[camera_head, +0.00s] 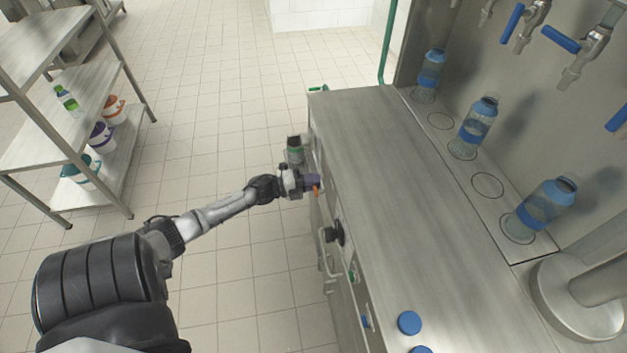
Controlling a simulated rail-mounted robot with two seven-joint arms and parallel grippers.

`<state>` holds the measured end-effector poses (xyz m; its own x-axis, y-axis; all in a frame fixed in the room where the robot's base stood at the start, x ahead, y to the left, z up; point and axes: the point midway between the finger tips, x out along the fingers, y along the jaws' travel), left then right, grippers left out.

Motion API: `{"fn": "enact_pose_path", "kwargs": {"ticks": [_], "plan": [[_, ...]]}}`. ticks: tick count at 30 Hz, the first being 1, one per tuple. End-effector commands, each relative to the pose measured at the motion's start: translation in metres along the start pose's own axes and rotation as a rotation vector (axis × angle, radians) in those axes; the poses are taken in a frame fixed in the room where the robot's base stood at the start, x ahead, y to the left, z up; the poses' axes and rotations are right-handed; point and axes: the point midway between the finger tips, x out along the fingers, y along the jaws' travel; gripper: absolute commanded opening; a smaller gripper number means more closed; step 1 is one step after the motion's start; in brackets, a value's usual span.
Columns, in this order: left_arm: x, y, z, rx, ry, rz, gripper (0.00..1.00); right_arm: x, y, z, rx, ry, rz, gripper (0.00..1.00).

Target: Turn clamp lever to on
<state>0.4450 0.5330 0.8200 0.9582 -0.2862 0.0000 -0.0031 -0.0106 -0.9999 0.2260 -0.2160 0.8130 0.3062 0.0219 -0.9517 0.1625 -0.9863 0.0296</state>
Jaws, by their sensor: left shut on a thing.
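My left arm reaches in from the left. Its gripper (306,184) is at the front side of the steel counter (375,160), just below the top edge. The gripper is shut on a small part there, which I take to be the clamp lever. An orange bit (317,190) shows at the fingertips. The fingers hide most of the lever, so its on or off position cannot be read. My right gripper is not in view.
A green-and-grey fitting (295,150) sits just beyond the gripper, and a black knob (336,233) nearer on the front panel. Blue bottles (473,127) stand under taps (590,48) at right. Blue caps (409,322) lie on the counter. A shelf rack (60,100) stands left.

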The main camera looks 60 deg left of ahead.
Motion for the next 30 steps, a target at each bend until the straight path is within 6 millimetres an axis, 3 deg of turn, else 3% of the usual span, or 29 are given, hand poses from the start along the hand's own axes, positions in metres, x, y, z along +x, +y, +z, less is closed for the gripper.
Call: {"fn": "enact_pose_path", "kwargs": {"ticks": [11, 12, 19, 30], "plan": [[0.0, 0.0001, -0.0002, -0.008, 0.0, -0.001, 0.0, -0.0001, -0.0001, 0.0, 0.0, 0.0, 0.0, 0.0], [-0.0001, 0.0002, -0.0002, -0.008, 0.0, -0.001, 0.2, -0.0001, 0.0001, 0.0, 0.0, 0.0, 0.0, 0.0], [-0.0001, 0.0003, -0.0001, -0.006, 0.0, 0.0, 0.41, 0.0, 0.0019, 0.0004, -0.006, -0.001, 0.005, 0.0], [-0.009, 0.0005, 0.0, -0.006, -0.001, 0.001, 0.41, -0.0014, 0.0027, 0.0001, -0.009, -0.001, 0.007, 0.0]]}}
